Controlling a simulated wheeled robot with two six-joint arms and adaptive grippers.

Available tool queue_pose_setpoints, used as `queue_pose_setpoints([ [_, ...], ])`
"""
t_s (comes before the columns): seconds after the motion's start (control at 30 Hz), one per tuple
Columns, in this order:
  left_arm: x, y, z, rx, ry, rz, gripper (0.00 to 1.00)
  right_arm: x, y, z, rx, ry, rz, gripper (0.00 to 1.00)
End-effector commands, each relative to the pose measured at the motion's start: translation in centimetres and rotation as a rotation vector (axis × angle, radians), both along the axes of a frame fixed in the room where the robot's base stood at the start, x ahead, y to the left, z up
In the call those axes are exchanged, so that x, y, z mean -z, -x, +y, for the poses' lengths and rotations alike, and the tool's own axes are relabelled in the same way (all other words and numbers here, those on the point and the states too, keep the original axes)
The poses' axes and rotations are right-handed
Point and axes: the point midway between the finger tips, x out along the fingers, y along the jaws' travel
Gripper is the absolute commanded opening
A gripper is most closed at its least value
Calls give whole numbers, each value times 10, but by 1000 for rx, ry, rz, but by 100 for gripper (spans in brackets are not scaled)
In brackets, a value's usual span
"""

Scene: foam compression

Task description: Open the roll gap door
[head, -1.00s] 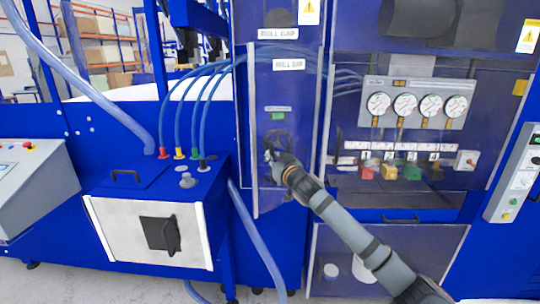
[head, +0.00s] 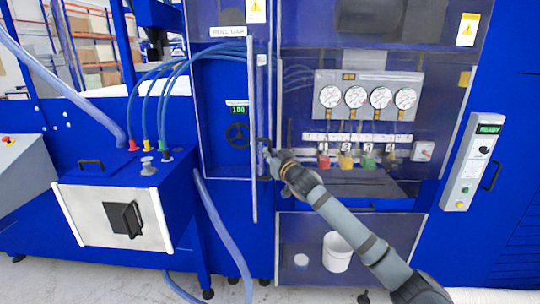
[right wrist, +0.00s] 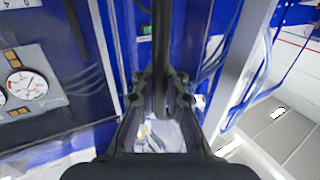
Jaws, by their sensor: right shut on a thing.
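The roll gap door (head: 254,200) is a clear panel with a pale edge, standing swung out and almost edge-on in the head view. Left of it, the roll gap bay shows a green-lit display (head: 237,110) and a dark handwheel (head: 237,135). A plate reading "ROLL GAP" (head: 227,31) is above the bay. My right gripper (head: 265,153) is at the door's outer side, shut on the dark bar handle (right wrist: 160,35). In the right wrist view, the bar runs between the fingers (right wrist: 160,85). My left gripper is out of view.
Right of the door is a panel with several gauges (head: 368,97) and coloured knobs (head: 345,160) below. A blue box with hoses (head: 110,205) stands at the left. A white bucket (head: 337,252) sits low behind a clear cover. A control box (head: 473,165) is at the right.

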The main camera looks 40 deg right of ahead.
Motion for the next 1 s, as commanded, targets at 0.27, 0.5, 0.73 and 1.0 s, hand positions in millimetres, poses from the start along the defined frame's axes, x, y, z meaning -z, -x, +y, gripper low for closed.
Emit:
queue_pose_setpoints([
  [0.27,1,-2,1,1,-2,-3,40,4,-1,0,-2,-6,7,0],
  [0.5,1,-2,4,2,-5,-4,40,5,-1,0,-1,-6,8,0],
  [0.73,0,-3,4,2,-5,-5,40,4,-1,0,0,-3,6,29],
  [1.0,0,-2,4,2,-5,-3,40,2,-1,-1,1,-1,4,34],
])
